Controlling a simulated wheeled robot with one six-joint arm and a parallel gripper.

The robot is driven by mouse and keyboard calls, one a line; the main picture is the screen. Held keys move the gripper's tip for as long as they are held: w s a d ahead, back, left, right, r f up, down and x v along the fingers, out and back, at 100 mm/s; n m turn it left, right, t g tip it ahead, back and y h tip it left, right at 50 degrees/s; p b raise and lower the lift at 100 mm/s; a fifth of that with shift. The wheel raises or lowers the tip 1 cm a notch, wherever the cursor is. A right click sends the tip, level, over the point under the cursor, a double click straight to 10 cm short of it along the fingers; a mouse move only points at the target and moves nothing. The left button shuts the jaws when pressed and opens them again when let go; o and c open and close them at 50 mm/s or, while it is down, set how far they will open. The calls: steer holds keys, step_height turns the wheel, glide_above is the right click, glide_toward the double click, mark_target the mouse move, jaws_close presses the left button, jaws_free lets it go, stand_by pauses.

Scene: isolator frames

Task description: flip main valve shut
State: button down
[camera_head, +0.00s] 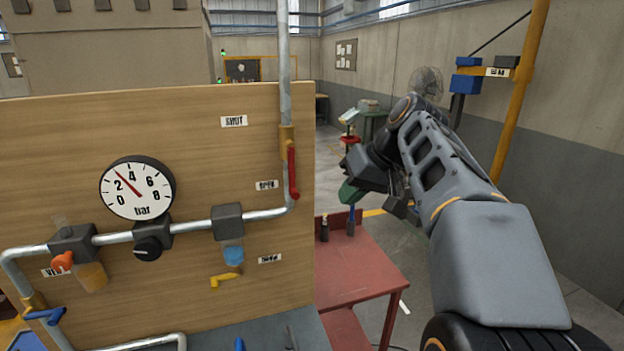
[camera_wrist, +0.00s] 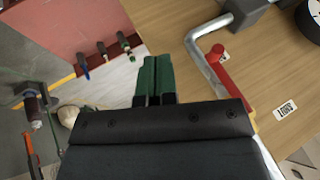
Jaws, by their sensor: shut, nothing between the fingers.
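The valve with a red lever (camera_head: 292,173) sits on the vertical pipe at the board's right edge. Its lever hangs down, roughly in line with the pipe. A label reading SHUT (camera_head: 233,121) is above and left of it, and a smaller label (camera_head: 267,185) is beside its lower end. The red lever (camera_wrist: 219,65) also shows in the wrist view, right of the fingers. My gripper (camera_head: 350,192) is right of the board, apart from the lever. In the wrist view its green fingers (camera_wrist: 154,76) are together and empty.
The wooden board (camera_head: 60,140) also carries a pressure gauge (camera_head: 138,187), a blue lever (camera_head: 42,316), a yellow lever (camera_head: 225,279) and an orange-red handle (camera_head: 62,262). A red table (camera_head: 360,265) with upright tools stands behind at right.

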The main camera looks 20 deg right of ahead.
mark_target(292, 172)
step_height(292, 172, up, 6)
steer(key=d+n+y, duration=0.1)
steer(key=d, duration=0.1)
steer(key=shift+w+d+p, duration=0.3)
steer(key=shift+p, duration=0.05)
steer(key=w+a+f+p, duration=0.1)
steer(key=w+a+f, duration=0.3)
steer(key=a, duration=0.5)
steer(key=shift+f+p, duration=0.3)
steer(key=shift+f, duration=1.1)
